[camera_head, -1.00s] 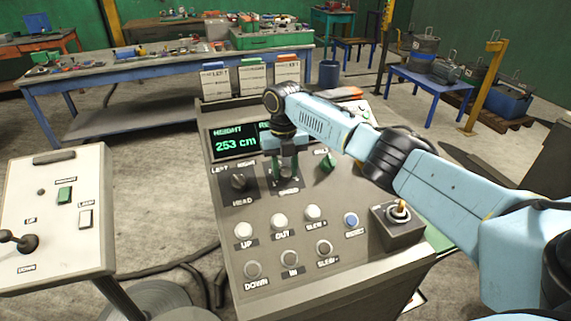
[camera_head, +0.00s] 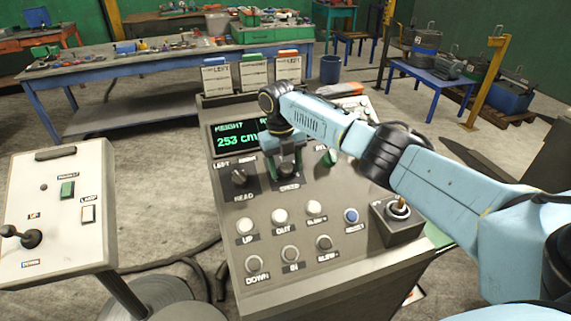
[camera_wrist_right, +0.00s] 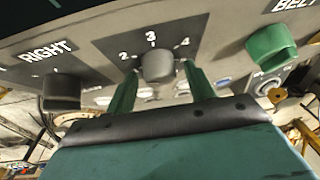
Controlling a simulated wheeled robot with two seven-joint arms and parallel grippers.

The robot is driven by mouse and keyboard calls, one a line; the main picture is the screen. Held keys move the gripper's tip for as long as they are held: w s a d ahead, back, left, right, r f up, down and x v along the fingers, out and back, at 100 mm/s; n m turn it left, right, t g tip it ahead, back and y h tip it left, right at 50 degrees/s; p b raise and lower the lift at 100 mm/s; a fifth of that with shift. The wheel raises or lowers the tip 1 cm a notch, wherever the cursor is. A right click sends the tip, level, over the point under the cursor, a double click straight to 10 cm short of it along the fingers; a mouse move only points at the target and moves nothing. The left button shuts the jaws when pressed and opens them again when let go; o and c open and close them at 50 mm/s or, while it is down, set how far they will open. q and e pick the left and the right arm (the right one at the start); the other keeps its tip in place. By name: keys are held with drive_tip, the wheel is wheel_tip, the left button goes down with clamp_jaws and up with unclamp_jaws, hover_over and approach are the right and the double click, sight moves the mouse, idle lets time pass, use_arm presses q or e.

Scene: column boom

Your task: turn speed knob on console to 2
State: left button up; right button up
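The grey speed knob (camera_wrist_right: 158,65) sits on a dark plate on the console (camera_wrist_right: 225,30), with the marks 2, 3 and 4 around it in the right wrist view. The 3 is directly above it; its exact pointer direction is hard to tell. My right gripper (camera_wrist_right: 160,88) has its two green fingers apart, one on each side of the knob, with gaps showing. In the head view my right gripper (camera_head: 287,170) is over the SPEED label and largely hides the knob. My left gripper is not in view.
A dark HEAD knob (camera_head: 240,178) is left of the speed knob, and a green knob (camera_wrist_right: 271,52) is to its right. Several push buttons (camera_head: 280,216) and a boxed joystick (camera_head: 398,209) lie nearer. The display (camera_head: 236,139) reads 253 cm. A white side panel (camera_head: 55,210) stands at left.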

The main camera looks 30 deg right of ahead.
drive_tip(key=shift+r, duration=0.15)
wheel_tip(320, 180, up, 13)
drive_tip(key=w, duration=0.1)
drive_tip(key=shift+w+a+b, duration=0.2)
drive_tip(key=shift+a+b, duration=0.1)
drive_tip(key=shift+b, duration=0.05)
idle(0.6)
